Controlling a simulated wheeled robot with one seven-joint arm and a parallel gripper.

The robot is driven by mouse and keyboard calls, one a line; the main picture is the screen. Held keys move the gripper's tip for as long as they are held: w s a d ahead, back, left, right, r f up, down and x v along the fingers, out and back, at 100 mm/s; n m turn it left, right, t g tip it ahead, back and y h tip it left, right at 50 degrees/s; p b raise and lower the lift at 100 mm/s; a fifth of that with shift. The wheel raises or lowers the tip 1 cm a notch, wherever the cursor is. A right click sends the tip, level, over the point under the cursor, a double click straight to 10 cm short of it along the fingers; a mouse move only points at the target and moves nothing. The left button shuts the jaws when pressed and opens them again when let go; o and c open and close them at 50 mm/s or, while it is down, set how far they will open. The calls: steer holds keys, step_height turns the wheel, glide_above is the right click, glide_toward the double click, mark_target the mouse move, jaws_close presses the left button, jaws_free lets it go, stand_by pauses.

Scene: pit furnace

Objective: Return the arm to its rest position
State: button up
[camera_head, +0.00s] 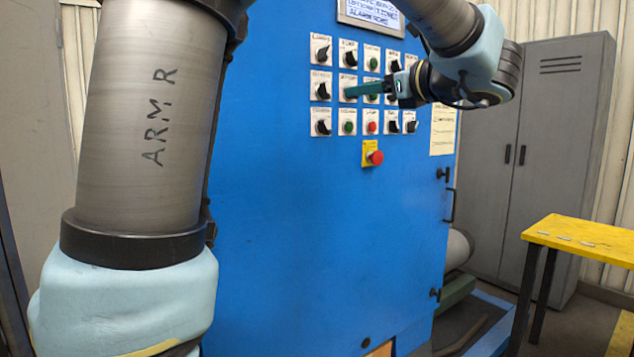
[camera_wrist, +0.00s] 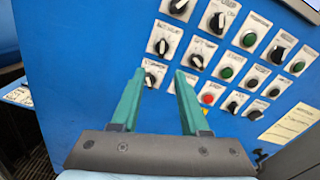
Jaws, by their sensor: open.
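My gripper (camera_head: 366,90) is in front of the blue control cabinet (camera_head: 290,240), with its fingers pointing left across the button panel in the head view. In the wrist view my gripper (camera_wrist: 160,95) shows two teal fingers spread apart with nothing between them. Black rotary knobs and green and red buttons lie beyond the fingertips. The fingers hide part of the middle row in the head view. I cannot tell whether a fingertip touches the panel. My arm is raised, and its large upper link fills the left of the head view.
A red emergency stop (camera_head: 375,157) on a yellow plate sits below the knobs. A display (camera_head: 371,14) is above them. A grey locker (camera_head: 545,150) stands at the right, with a yellow-topped table (camera_head: 590,238) in front of it. Door handles stick out at the cabinet's right edge.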

steer(key=a+f+n+g+h, duration=0.1)
steer(key=a+f+n+g, duration=0.4)
steer(key=f, duration=0.6)
steer(key=a+f+n+g+h, duration=0.1)
steer(key=a+f+g, duration=0.2)
steer(key=a+f, duration=0.6)
steer(key=s+a+f+n+g+h, duration=0.2)
steer(key=s+f+n, duration=0.3)
steer(key=f+n, duration=0.5)
steer(key=s+a+f+n+g+h, duration=0.3)
steer(key=s+a+f+n+h, duration=0.2)
steer(key=f+n, duration=0.4)
steer(key=shift+f+n+g, duration=0.3)
steer(key=shift+f+n, duration=0.1)
steer(key=shift+f, duration=0.2)
steer(key=shift+a, duration=0.1)
